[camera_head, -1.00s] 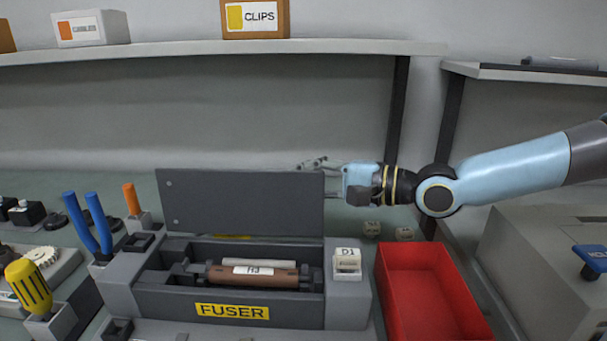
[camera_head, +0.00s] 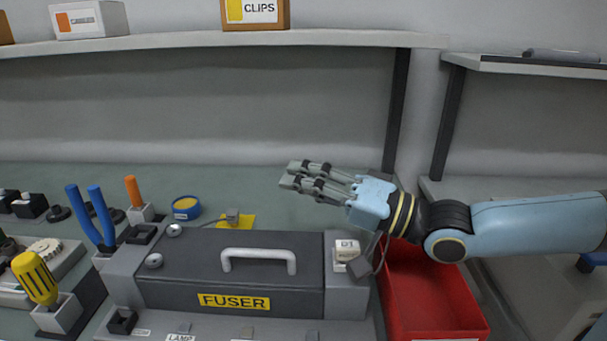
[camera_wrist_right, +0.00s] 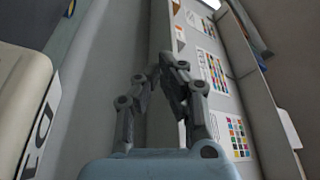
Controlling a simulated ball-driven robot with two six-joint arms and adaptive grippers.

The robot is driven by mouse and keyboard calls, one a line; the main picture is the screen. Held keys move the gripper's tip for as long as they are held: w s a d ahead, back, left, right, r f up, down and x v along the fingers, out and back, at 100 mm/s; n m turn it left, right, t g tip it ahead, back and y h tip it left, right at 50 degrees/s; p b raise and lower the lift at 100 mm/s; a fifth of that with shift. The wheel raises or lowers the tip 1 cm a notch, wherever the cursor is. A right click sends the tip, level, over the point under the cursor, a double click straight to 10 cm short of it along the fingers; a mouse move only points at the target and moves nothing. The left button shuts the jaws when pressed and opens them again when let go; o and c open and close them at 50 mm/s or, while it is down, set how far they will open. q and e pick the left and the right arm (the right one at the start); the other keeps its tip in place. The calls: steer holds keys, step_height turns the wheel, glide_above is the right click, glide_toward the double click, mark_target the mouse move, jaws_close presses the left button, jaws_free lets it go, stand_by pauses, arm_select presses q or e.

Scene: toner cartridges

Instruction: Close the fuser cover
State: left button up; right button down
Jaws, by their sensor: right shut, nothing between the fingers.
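The fuser unit is a dark grey box with a yellow FUSER label (camera_head: 233,301) in the head view. Its cover (camera_head: 205,256) lies flat across the top with the white handle (camera_head: 258,261) facing up. My right gripper (camera_head: 291,182) is above and behind the right part of the cover, pointing left, with its fingers together and nothing held. It appears apart from the cover. In the right wrist view the fingers (camera_wrist_right: 165,75) come close together. My left gripper is not in view.
A white block marked D1 (camera_head: 346,250) sits at the fuser's right end. A red bin (camera_head: 425,315) stands to the right, below my right arm. Blue-handled pliers (camera_head: 92,215) and a yellow screwdriver (camera_head: 34,278) stand at left. A blue-and-yellow round tin (camera_head: 186,208) is behind.

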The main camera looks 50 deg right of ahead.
steer(key=shift+s+a+f+n, duration=0.1)
steer(key=shift+s+a+n, duration=0.15)
steer(key=shift+n, duration=0.15)
stand_by(0.3)
step_height(320, 180, up, 4)
steer(key=p, duration=0.4)
steer(key=s+d+f, duration=0.3)
steer(key=s+d, duration=0.3)
steer(key=s, duration=0.1)
steer(key=shift+s+f, duration=0.15)
steer(key=shift+f, duration=0.1)
